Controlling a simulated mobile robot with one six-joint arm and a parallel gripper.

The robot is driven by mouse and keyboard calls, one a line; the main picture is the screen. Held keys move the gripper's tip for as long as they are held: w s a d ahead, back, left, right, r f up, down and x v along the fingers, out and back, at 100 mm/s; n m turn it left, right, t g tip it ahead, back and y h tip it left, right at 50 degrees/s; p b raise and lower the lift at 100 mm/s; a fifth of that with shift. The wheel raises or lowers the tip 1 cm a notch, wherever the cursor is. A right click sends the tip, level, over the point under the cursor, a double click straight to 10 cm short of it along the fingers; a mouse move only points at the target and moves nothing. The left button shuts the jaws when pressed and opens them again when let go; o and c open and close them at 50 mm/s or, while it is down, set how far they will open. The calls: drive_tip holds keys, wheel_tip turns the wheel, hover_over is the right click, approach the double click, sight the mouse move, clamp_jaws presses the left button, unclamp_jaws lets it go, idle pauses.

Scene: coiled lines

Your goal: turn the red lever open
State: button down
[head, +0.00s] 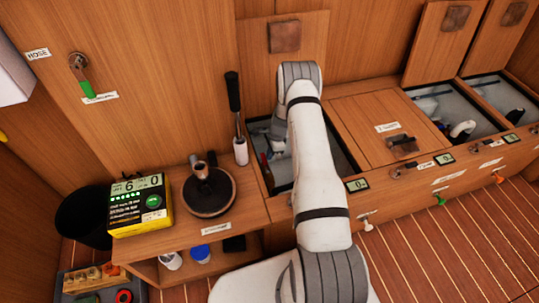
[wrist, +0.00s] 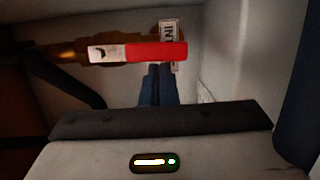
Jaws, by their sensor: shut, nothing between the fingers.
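The red lever (wrist: 155,52) lies level across the upper middle of the wrist view, with a pale marked patch at its left end. It lies along a brass valve and pipe (wrist: 68,52). My gripper (wrist: 160,70) is shut and empty, its dark blue fingers pointing up the picture at the lever's lower edge, right of its middle. I cannot tell whether they touch it.
A white label (wrist: 168,27) stands behind the lever, partly covered. A pale wall (wrist: 215,75) rises close on the right, and a dark hose (wrist: 80,78) curves at the left. A black-handled upright lever (head: 234,95) stands left of the locker. A closed hatch (head: 375,110) lies to the right.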

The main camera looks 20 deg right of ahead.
drive_tip(key=shift+r, duration=0.1)
idle(0.3)
drive_tip(key=p+v, duration=0.5)
drive_tip(key=v, duration=0.4)
drive_tip(key=shift+r, duration=0.4)
drive_tip(key=shift+s+d, duration=0.1)
drive_tip(key=shift+s, duration=0.05)
